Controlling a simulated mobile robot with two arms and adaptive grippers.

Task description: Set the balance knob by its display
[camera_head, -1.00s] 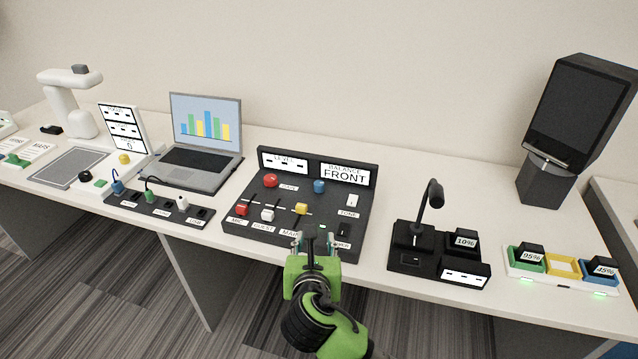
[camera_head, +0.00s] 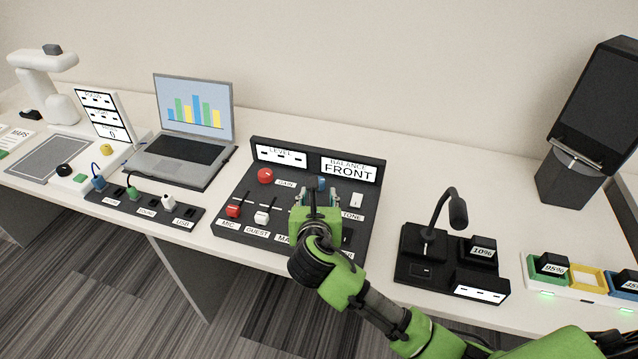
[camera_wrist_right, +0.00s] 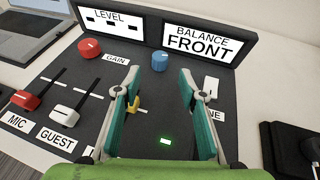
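The blue balance knob (camera_head: 321,184) sits at the upper part of the dark mixer panel (camera_head: 232,194), below the balance display (camera_head: 349,171), which reads FRONT. The knob also shows in the right wrist view (camera_wrist_right: 160,62), with a pale mark on its top. My right gripper (camera_head: 313,197) is over the panel, in front of the knob. In the right wrist view its two teal fingers (camera_wrist_right: 158,82) are spread apart with nothing held between them, and the knob lies beyond their tips. My left gripper is not in view.
A red gain knob (camera_head: 265,176) is left of the blue knob. Red (camera_head: 233,211) and white (camera_head: 262,217) sliders stand nearer; a yellow one (camera_wrist_right: 134,105) is beside the left finger. A gooseneck microphone (camera_head: 457,212) stands right of the panel, a laptop (camera_head: 190,140) to the left.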

